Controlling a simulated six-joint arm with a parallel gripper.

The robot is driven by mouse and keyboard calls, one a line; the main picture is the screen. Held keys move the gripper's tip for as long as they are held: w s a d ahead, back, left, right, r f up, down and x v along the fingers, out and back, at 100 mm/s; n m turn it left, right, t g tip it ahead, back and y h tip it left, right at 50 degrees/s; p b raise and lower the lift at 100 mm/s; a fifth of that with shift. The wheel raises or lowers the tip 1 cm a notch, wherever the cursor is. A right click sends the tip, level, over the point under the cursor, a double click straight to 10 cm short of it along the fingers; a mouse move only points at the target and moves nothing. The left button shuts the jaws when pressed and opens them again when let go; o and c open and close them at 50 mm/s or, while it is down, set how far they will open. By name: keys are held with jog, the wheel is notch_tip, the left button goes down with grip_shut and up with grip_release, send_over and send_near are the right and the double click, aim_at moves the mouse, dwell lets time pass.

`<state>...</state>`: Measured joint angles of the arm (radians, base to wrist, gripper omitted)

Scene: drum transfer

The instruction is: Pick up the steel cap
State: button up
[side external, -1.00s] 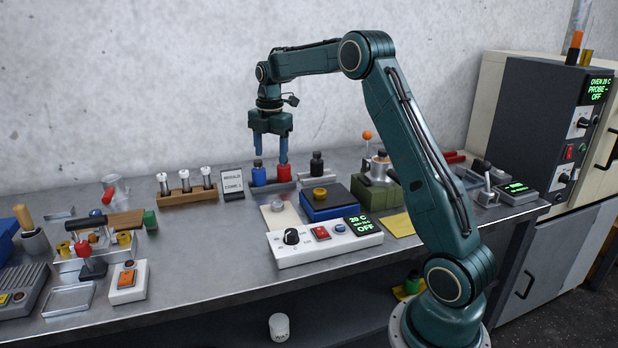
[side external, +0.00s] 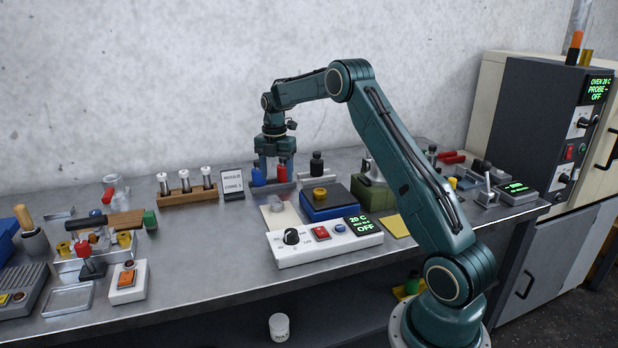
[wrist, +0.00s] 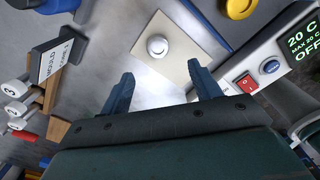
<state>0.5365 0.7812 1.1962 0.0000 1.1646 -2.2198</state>
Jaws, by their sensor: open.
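A small pale, round cap with a raised centre, which looks like the steel cap (side external: 277,206), sits on a flat beige pad (side external: 287,217). In the wrist view the cap (wrist: 157,46) is on its pad (wrist: 183,64), beyond and between my fingertips. My gripper (side external: 276,183) points down over the bench, behind the pad in the side view. Its two blue fingers are apart with nothing between them, and the gripper also shows in the wrist view (wrist: 161,72).
A blue box (side external: 325,208) with a yellow ring (side external: 320,193) stands right of the pad. A white control box (side external: 320,245) lies in front. A mould sign (side external: 232,183) and vial rack (side external: 187,197) stand left.

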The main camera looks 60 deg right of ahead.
send_over(277, 203)
jog(key=shift+s+f, duration=0.2)
jog(key=shift+f, duration=2.15)
jog(key=shift+w+f, duration=0.15)
jog(key=shift+f, duration=2.45)
jog(key=shift+c, duration=0.2)
jog(key=c, duration=1.1)
jog(key=shift+r, duration=0.15)
notch_tip(277, 203, up, 20)
jog(key=shift+f, duration=0.1)
